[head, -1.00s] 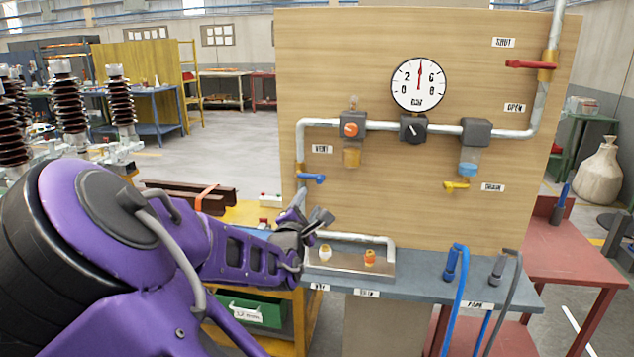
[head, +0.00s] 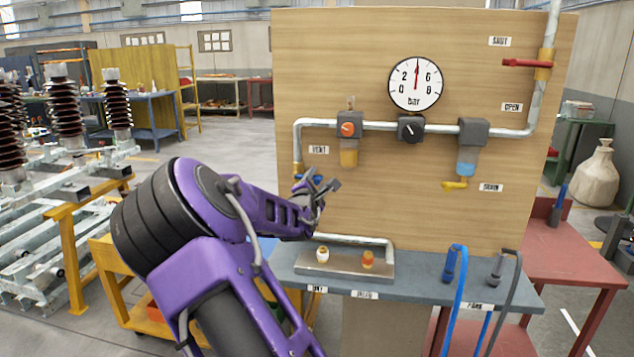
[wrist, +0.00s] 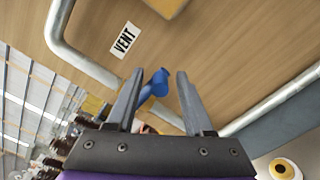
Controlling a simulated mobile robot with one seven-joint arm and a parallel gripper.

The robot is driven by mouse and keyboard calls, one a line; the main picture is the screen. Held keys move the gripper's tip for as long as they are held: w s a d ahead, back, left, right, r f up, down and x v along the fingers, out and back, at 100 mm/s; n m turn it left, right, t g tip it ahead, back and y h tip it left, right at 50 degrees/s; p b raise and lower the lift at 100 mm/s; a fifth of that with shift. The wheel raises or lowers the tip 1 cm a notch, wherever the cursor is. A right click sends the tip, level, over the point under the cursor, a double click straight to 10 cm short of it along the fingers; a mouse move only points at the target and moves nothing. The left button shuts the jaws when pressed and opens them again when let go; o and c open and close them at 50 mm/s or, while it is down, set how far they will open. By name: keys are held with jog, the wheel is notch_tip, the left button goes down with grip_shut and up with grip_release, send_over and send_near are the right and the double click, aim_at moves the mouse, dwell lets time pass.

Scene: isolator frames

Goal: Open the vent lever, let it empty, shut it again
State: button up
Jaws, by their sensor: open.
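The blue vent lever (head: 299,177) sits on the pipe at the left of the wooden panel, below the VENT label (head: 318,149). My gripper partly hides it in the head view. My gripper (head: 332,184) is open in front of the panel at the lever's height. In the wrist view the blue lever (wrist: 155,84) shows between the two open fingertips (wrist: 158,76), and neither finger is clearly touching it. The pressure gauge (head: 416,83) has its needle pointing straight up, midway on its scale.
A red lever (head: 527,63) is at the upper right between SHUT and OPEN labels. A yellow drain lever (head: 455,186) is under the right bowl. A metal tray (head: 345,268) with two fittings and hose ends (head: 449,265) are on the bench below.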

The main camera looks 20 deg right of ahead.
grip_shut()
jog(key=shift+f, duration=0.2)
dwell(1.2)
